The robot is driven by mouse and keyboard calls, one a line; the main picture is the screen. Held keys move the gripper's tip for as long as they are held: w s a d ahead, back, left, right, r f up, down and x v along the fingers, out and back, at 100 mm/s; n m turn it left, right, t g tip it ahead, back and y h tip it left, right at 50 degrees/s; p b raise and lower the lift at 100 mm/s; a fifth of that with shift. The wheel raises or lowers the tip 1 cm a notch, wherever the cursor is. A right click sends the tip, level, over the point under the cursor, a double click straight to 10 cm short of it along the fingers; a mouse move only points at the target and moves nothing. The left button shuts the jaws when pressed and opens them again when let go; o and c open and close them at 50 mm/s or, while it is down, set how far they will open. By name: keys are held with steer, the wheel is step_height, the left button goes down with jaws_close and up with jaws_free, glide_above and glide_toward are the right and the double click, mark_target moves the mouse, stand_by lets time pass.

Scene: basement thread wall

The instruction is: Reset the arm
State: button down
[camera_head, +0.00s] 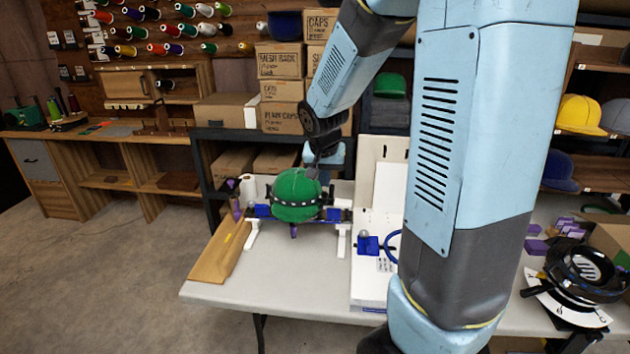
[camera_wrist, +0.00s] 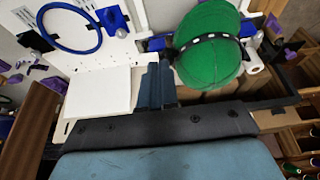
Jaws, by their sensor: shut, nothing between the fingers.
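My gripper (camera_wrist: 155,84) is shut and empty in the wrist view. Its dark fingers show side by side, between a white panel and the green cap (camera_wrist: 208,45). In the head view my arm reaches down to the back of the table, and its end is partly hidden near the top of the same green cap (camera_head: 296,190). The cap sits on a holder with blue clamps (camera_head: 338,215) and white legs, with a dark, light-dotted band around it. I cannot tell whether my gripper touches the cap.
The grey table (camera_head: 285,275) has bare room at its front left. A wooden trough (camera_head: 220,250) lies along its left side. A white board with a blue ring (camera_head: 392,246) lies right of the cap. A black round device (camera_head: 582,275) stands far right. Cardboard boxes (camera_head: 280,92) stand behind.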

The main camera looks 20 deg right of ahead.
steer(key=s+a+r+n, duration=0.1)
steer(key=s+r+n, duration=0.1)
steer(key=s+r, duration=0.2)
steer(key=s+a+r+n+t+y, duration=0.1)
steer(key=s+r, duration=0.4)
steer(key=s, duration=0.6)
steer(key=s+a+r+n+y, duration=0.1)
steer(key=s+a+r+n, duration=0.1)
steer(key=s+r, duration=0.3)
steer(key=s, duration=0.3)
steer(key=shift+s+a+r+n+t, duration=0.15)
steer(key=shift+a+r+n+t, duration=0.15)
steer(key=shift+a+t, duration=0.1)
